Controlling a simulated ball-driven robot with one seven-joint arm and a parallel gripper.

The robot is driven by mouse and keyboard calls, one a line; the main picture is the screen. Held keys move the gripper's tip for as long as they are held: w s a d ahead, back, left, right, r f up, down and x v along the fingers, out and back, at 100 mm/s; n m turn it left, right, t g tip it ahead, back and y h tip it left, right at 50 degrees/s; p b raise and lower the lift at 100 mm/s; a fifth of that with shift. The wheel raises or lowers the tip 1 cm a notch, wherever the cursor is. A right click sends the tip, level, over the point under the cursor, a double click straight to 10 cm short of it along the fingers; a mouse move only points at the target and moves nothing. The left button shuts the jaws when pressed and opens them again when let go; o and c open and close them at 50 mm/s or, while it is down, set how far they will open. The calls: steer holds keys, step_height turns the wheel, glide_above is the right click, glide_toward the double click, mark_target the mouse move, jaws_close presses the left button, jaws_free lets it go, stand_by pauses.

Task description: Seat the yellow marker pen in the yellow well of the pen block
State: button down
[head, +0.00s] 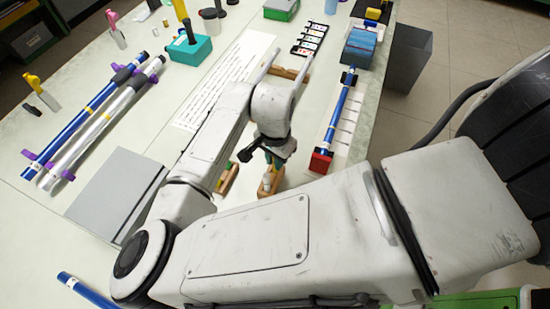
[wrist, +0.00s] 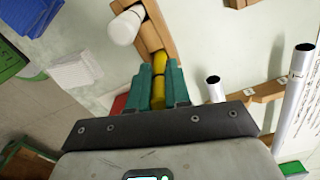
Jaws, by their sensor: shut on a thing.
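In the wrist view, my gripper (wrist: 159,88) has its green fingers shut on a yellow pen-like rod (wrist: 160,64) with a dark band. The rod's near part shows between the fingers. Its far end lies close beside a wooden holder (wrist: 160,22); I cannot tell whether they touch. A white cylinder (wrist: 125,26) is next to that holder. In the head view, my gripper (head: 264,160) is low over the table at a small wooden holder (head: 275,186), and my wrist hides most of the rod. I cannot make out a yellow well in either view.
A teal block (head: 190,50) with upright items stands at the upper left. Long tubes (head: 105,118) lie in purple clips at the left. A grey box (head: 117,193) is at the near left. A blue rod (head: 337,118) with a red end lies on the right; a dark bin (head: 408,58) stands beyond.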

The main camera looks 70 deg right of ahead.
steer(key=shift+f, duration=0.45)
steer(key=shift+f, duration=0.2)
steer(key=c, duration=1.1)
jaws_free()
steer(key=shift+f+b, duration=0.1)
steer(key=shift+b, duration=0.3)
steer(key=r, duration=0.3)
steer(key=r+b, duration=0.1)
steer(key=r, duration=0.7)
steer(key=shift+w+d+b, duration=0.2)
steer(key=shift+d+b, duration=0.05)
steer(key=shift+b, duration=0.05)
